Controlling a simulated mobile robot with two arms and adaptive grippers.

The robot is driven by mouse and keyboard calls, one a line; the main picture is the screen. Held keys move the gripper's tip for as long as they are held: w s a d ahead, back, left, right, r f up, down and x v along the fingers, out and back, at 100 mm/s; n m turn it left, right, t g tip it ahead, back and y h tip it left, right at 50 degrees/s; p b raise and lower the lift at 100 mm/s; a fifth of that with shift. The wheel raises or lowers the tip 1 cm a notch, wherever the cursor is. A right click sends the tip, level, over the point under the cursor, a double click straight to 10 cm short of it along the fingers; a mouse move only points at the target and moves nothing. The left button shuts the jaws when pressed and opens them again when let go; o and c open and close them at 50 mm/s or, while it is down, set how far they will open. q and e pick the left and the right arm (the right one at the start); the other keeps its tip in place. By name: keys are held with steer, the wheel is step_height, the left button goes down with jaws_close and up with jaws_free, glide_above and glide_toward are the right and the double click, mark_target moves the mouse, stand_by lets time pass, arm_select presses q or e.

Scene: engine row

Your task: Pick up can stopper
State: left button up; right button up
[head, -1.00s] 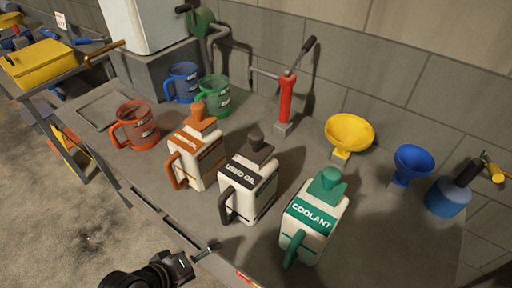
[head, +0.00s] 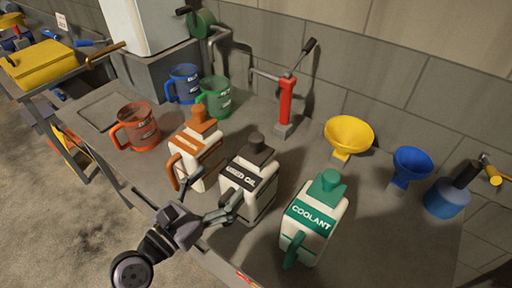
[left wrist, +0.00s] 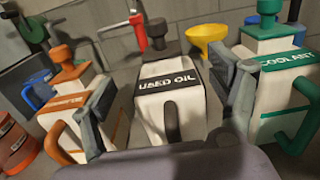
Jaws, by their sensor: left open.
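Three white cans stand upright in a row on the grey bench, each with a stopper on top. The middle can, labelled USED OIL (head: 248,178), has a dark stopper (head: 256,143), also in the left wrist view (left wrist: 160,42). The left can has an orange stopper (head: 199,114) and the COOLANT can (head: 313,222) a green stopper (head: 328,182). My left gripper (head: 207,204) is open and empty in front of the orange and USED OIL cans. In the left wrist view its fingers (left wrist: 168,100) frame the USED OIL can. My right gripper is not seen.
Orange (head: 136,127), blue (head: 184,83) and green (head: 215,97) mugs stand behind and left of the cans. A red hand pump (head: 285,104), yellow funnel (head: 350,132), blue funnel (head: 412,164) and blue oiler (head: 449,198) stand along the wall.

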mark_target(252, 150)
arm_select(q)
steer(key=p+x, duration=0.2)
steer(key=x, duration=0.7)
steer(key=shift+w+d, duration=0.15)
steer(key=shift+w, duration=0.05)
steer(key=p+x, duration=0.1)
steer(key=x, duration=0.3)
steer(key=shift+w+d+r, duration=0.1)
steer(key=shift+w+r, duration=0.1)
steer(key=shift+w, duration=0.1)
steer(key=shift+w+d+f+p, duration=0.1)
steer(key=shift+w+d+p, duration=0.2)
steer(key=shift+w, duration=0.1)
steer(key=shift+s, duration=0.1)
steer(key=shift+c, duration=0.7)
steer(key=c, duration=1.5)
